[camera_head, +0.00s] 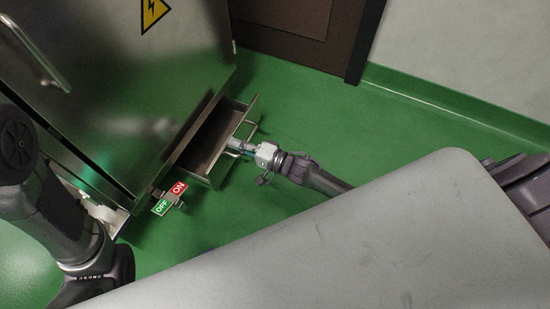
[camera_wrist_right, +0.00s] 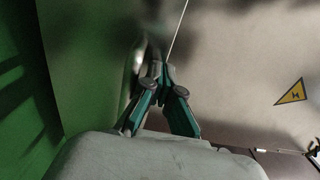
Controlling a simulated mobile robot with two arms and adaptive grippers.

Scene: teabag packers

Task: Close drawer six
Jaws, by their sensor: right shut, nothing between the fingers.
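The drawer (camera_head: 205,143) at the bottom of the metal cabinet is pulled out, and its empty inside shows in the head view. Its number cannot be read. My right gripper (camera_head: 234,147) is shut and empty at the middle of the drawer's front panel (camera_head: 249,112). Whether it touches the panel cannot be told. In the right wrist view, its teal fingers (camera_wrist_right: 160,75) are together in front of a pale metal surface. My left arm comes in from the left beside the cabinet, and its gripper cannot be made out.
The metal cabinet (camera_head: 110,80) has a yellow warning sign (camera_head: 154,13) and a bar handle (camera_head: 36,53). A red ON sign (camera_head: 177,189) and a green OFF sign (camera_head: 161,206) stand by the drawer's near end. Green floor (camera_head: 330,130) is clear toward the wall. A brown door is behind.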

